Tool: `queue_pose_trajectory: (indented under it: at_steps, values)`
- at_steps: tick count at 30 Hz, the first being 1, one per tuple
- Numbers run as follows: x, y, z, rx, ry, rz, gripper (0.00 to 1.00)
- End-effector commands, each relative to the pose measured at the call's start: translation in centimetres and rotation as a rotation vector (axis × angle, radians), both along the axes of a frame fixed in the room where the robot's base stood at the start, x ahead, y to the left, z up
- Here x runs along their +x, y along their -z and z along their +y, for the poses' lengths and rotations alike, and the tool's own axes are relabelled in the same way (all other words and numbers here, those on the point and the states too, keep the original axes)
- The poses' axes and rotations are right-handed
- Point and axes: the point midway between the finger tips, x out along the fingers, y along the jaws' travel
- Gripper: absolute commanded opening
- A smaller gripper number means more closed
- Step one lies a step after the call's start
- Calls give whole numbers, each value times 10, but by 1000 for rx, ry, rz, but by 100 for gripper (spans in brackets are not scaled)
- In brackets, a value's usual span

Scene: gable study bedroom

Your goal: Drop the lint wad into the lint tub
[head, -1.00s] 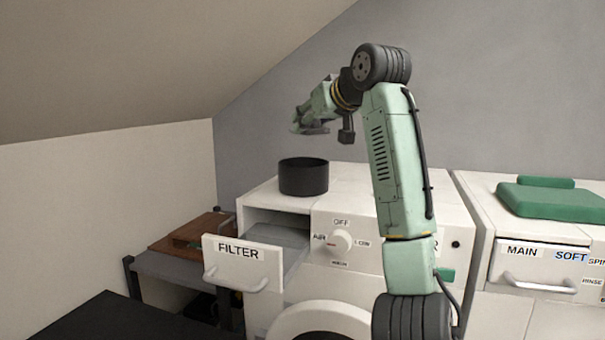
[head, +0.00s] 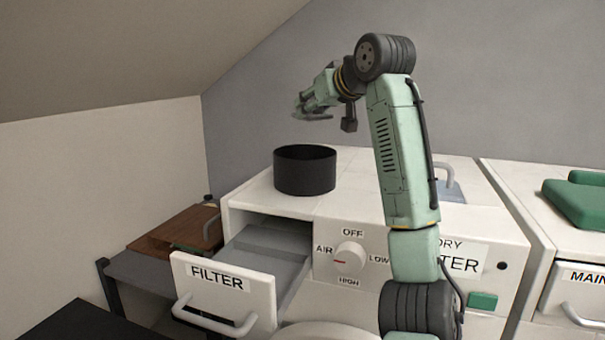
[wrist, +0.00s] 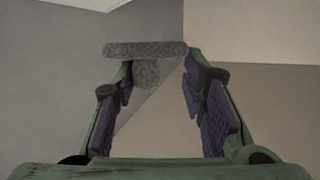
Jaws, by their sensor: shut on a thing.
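The lint wad (wrist: 146,50) is a grey, fuzzy piece with a flat bar shape and a rounded lump below. It shows at the fingertips of my gripper (wrist: 155,70) in the wrist view, and the gripper is shut on it. In the head view my gripper (head: 306,113) is in the air above the black round tub (head: 305,172), clear of its rim. The wad cannot be made out in the head view. The tub stands upright on the dryer's white top, its inside mostly hidden.
The dryer's FILTER drawer (head: 222,290) is pulled out at the front, below the tub. A control knob (head: 350,256) is beside it. A second white machine (head: 540,205) with a green item (head: 578,200) stands at the right. A wooden box (head: 175,235) sits at the left.

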Motion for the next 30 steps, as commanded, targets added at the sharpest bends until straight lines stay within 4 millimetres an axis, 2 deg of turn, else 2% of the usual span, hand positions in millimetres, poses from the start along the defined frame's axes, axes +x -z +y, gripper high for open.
queue_pose_trajectory:
  at_steps: [3, 9, 19, 20, 30]
  values:
    - [0, 15, 0, 1, -1, 1, 19]
    - [0, 28, 0, 2, -1, 0, 19]
    - [0, 30, 1, 1, -1, -1, 19]
    - [0, 30, 1, 1, -1, -1, 40]
    - [0, 30, 0, 1, -1, -1, 61]
